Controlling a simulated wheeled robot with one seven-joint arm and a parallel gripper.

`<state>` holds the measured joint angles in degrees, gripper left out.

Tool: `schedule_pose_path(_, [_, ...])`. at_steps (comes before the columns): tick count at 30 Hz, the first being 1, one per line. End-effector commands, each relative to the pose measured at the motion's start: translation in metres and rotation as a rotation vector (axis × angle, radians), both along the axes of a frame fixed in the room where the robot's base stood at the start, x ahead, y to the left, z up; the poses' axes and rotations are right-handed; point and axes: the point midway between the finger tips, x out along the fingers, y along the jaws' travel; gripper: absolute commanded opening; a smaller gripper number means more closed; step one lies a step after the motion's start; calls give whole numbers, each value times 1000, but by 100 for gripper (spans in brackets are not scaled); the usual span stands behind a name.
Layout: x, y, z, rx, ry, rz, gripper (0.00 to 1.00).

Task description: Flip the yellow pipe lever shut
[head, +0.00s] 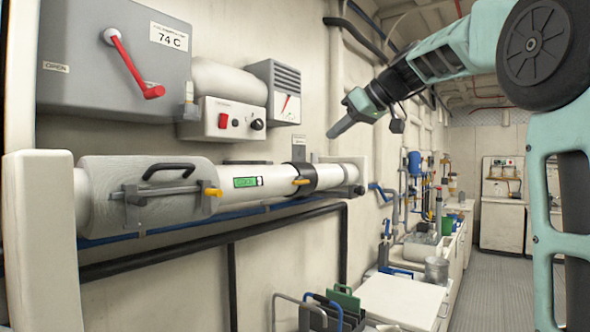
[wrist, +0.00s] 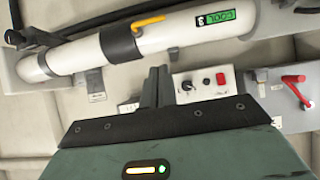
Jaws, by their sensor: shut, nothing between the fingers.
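The yellow lever (head: 302,182) sits on a black collar (head: 299,172) around the white pipe (head: 277,179). It is a short bar lying roughly along the pipe's length. In the wrist view the lever (wrist: 148,22) shows at the top, on the black collar (wrist: 120,45), beside a green COOL label. My gripper (head: 333,132) hangs above and to the right of the lever in the head view, apart from it. Its fingers (wrist: 157,78) are together and empty in the wrist view.
A grey canister (head: 150,172) with a latch and a yellow-orange tip (head: 213,192) lies left on the pipe. Above are a control box (head: 222,122), a vented box (head: 277,92) and a grey cabinet with a red lever (head: 136,72). Free air lies before the pipe.

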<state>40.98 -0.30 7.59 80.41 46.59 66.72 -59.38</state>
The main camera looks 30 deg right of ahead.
Motion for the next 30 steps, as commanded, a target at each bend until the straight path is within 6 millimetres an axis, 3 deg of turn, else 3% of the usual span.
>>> schedule_pose_path(8, [1, 1, -1, 1, 1, 0, 0])
schedule_pose_path(14, [17, 7, -11, 3, 4, 3, 0])
schedule_pose_path(25, [76, 29, -52, 4, 6, 3, 0])
schedule_pose_path(30, [82, 31, -78, 3, 5, -1, 0])
